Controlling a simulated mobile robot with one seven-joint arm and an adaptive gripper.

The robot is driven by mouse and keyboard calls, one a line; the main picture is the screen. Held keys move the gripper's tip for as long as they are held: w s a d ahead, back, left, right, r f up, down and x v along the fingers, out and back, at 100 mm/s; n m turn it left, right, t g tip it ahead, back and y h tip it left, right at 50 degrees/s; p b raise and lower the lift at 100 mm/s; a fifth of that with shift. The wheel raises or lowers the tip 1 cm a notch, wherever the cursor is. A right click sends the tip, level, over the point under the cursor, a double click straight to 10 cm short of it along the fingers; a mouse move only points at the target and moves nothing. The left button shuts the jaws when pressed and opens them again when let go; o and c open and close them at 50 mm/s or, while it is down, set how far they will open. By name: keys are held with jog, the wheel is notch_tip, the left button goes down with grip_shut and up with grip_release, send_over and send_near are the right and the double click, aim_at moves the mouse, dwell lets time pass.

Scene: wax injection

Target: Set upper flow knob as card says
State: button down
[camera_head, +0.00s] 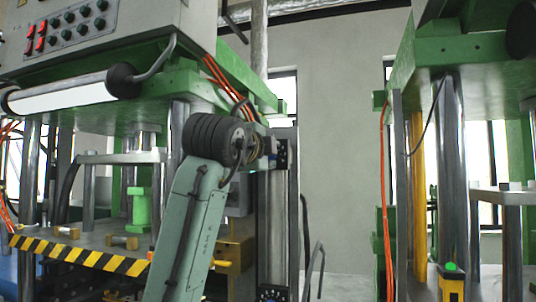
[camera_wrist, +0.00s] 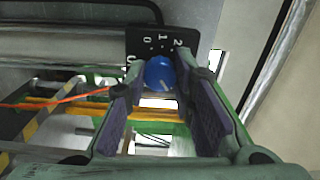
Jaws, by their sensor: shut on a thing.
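The blue flow knob (camera_wrist: 159,71) sits on a black dial plate (camera_wrist: 143,37) with white numbers, among them 0, 1 and 2, in the wrist view. My gripper (camera_wrist: 163,82) has its two padded fingers on either side of the knob and is shut on it. A pale mark shows on the knob's lower right, but I cannot tell which number it lines up with. In the head view the upper dial plate (camera_head: 282,152) is on a grey upright, with my wrist up against it; the knob there is hidden. I cannot make out a card.
A lower black plate (camera_head: 271,292) is on the same upright. A green press with a control panel (camera_head: 70,32) stands left, its table edged by a striped strip (camera_head: 80,257). Another green press (camera_head: 470,60) stands right, with a yellow button box (camera_head: 451,285) before it.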

jog(key=m, duration=0.6)
jog(key=shift+m, duration=0.3)
dwell(0.5)
jog(key=c, duration=1.3)
grip_release()
jog(key=shift+c, duration=0.2)
jog(key=v, duration=1.2)
